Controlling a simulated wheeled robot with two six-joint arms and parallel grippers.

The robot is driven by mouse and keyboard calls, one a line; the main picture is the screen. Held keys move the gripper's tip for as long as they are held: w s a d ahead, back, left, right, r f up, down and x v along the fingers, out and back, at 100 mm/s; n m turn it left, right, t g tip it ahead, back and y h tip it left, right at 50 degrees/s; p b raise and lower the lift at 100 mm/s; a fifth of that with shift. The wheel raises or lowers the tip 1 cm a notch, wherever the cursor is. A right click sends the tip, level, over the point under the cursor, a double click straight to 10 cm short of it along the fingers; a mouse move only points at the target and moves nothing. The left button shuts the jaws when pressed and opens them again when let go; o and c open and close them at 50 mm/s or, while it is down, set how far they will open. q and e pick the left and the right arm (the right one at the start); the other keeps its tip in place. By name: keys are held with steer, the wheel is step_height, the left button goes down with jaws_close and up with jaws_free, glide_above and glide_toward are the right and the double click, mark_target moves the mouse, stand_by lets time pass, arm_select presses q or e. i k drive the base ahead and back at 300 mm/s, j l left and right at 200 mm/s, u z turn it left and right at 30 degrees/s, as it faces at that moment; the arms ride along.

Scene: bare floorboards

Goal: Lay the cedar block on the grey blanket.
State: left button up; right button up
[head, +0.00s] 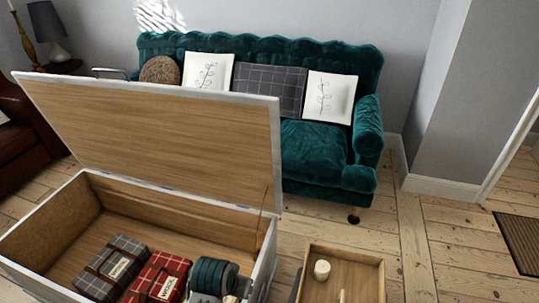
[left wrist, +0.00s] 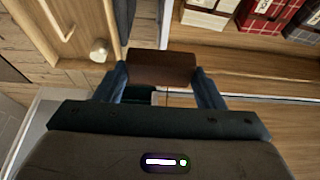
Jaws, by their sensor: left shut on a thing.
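My left gripper (left wrist: 161,84) is shut on the cedar block (left wrist: 162,66), a plain reddish-brown block held between its two blue fingers in the left wrist view. In the head view my left wrist shows at the bottom, at the right end of the open chest; the fingertips and block cannot be made out there. The grey blanket (head: 116,264), a folded dark plaid bundle with a strap and label, lies inside the chest at the left. It shows in part at the upper right corner of the left wrist view (left wrist: 305,27). The block is apart from it. My right gripper is not in view.
A red plaid blanket (head: 159,279) lies right of the grey one, and a pale blanket (left wrist: 208,12) lies beyond it. The chest's raised lid (head: 160,130) stands behind. A wooden tray (head: 350,262) with small pale items is right of the chest. A teal sofa (head: 310,150) stands behind.

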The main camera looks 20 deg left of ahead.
mark_target(97, 278)
steer(key=j, duration=0.6)
steer(key=k+j, duration=0.15)
steer(key=j, duration=1.1)
steer(key=k+j+z, duration=0.1)
steer(key=j, duration=0.5)
